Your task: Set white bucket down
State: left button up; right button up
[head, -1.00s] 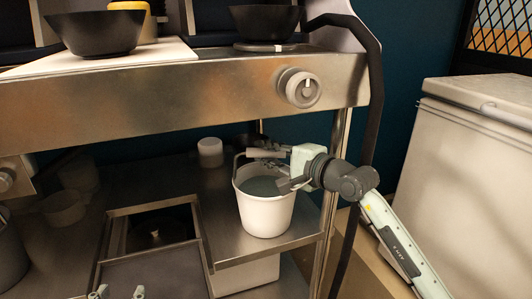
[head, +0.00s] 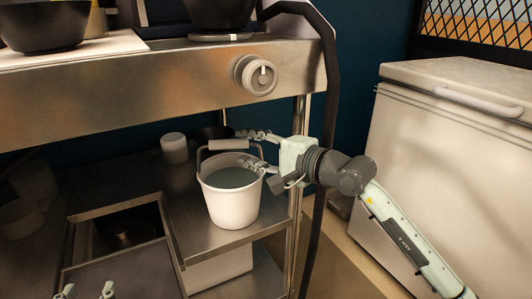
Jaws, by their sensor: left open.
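The white bucket (head: 232,207) stands upright on the lower metal shelf, with grey-looking contents inside. Its handle, with a grey grip (head: 228,145), is raised above the rim. My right gripper (head: 253,151) comes in from the right at the bucket's upper right. Its fingers are spread, one behind near handle height and one by the rim. Nothing shows held in it, and I cannot tell whether a finger touches the bucket. My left gripper (head: 86,291) shows only its two fingertips at the bottom edge, apart and empty.
A square opening (head: 165,222) in the shelf lies left of the bucket. A small white container (head: 174,149) stands behind. The upper counter (head: 150,85) with a knob (head: 256,75) overhangs the shelf. A shelf post and black hose stand right; a white chest (head: 450,150) is beyond.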

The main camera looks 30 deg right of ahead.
jog(key=f+v, duration=0.1)
jog(key=v, duration=0.4)
jog(key=s+a+r+m+t+y, duration=0.25)
jog(key=s+a+m, duration=0.2)
jog(key=m, duration=0.75)
jog(key=s+a+r+m+t+y, duration=0.25)
jog(key=s+a+m, duration=0.2)
jog(key=m, duration=0.65)
pick_arm(q)
jog(key=r, duration=0.1)
jog(key=d+r+t+h, duration=0.1)
jog(key=shift+d+r, duration=0.2)
jog(key=shift+r, duration=0.2)
pick_arm(e)
jog(key=a+f+m+g+h, duration=0.1)
jog(key=f+m, duration=0.3)
jog(key=m, duration=0.6)
jog(key=s+a+f+m+g+h, duration=0.1)
jog(key=a+f+m+h, duration=0.1)
jog(key=m, duration=0.8)
jog(key=a+f+m+g+h, duration=0.1)
jog(key=a+f+m+h, duration=0.1)
jog(key=f+m, duration=0.4)
jog(key=m+h, duration=0.1)
jog(key=m, duration=0.3)
jog(key=shift+s+f+m+h, duration=0.25)
jog(key=shift+f+m+h, duration=0.05)
jog(key=shift+f+m, duration=0.1)
